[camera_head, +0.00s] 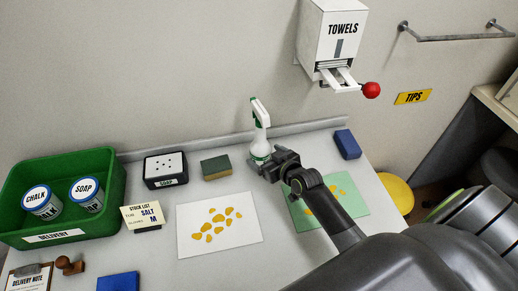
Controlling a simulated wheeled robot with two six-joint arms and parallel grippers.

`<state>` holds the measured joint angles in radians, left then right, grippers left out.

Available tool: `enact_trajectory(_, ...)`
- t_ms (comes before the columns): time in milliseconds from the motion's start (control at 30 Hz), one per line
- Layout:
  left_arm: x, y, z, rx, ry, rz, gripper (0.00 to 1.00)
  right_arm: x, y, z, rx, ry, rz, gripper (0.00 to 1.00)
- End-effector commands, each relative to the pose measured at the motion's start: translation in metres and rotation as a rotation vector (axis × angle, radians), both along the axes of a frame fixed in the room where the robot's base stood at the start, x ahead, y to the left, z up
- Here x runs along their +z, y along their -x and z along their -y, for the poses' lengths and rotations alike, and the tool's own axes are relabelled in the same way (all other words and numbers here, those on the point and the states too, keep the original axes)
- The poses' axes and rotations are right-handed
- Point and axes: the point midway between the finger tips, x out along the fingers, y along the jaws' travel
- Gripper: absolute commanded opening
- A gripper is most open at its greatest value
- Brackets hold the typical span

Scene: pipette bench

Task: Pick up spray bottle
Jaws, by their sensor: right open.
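A white and green spray bottle (260,142) stands upright at the back of the bench, against the wall side. My right gripper (268,168) is open at the bottle's lower body. It partly hides the bottle's base, so I cannot tell whether the fingers touch it. My left gripper is not in view.
A green delivery bin (110,200) with chalk and soap tubs stands at the left. A towel dispenser (322,40) hangs above right. A blue block (347,144) sits at the right.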

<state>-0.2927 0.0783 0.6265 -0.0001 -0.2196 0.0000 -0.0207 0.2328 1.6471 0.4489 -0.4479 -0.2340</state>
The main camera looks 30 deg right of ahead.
Motion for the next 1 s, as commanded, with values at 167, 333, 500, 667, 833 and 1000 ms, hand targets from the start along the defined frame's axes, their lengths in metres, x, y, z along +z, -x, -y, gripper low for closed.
enact_trajectory(167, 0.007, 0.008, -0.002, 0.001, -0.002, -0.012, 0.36, -0.003, -0.021, 0.001, 0.0, -0.001, 0.0, 0.88)
enact_trajectory(333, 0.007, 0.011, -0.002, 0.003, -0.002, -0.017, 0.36, -0.012, -0.037, 0.0, 0.0, -0.001, -0.001, 0.88)
enact_trajectory(500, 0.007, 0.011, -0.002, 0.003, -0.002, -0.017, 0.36, -0.014, -0.043, -0.001, 0.0, 0.0, 0.001, 0.88)
enact_trajectory(667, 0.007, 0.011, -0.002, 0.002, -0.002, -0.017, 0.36, -0.014, -0.043, -0.001, 0.0, 0.0, 0.001, 0.88)
enact_trajectory(833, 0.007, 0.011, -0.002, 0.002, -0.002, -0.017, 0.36, -0.015, -0.043, -0.001, 0.0, 0.0, 0.0, 0.74)
enact_trajectory(1000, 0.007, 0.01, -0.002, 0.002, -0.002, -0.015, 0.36, -0.015, -0.043, -0.001, 0.0, -0.001, 0.0, 0.52)
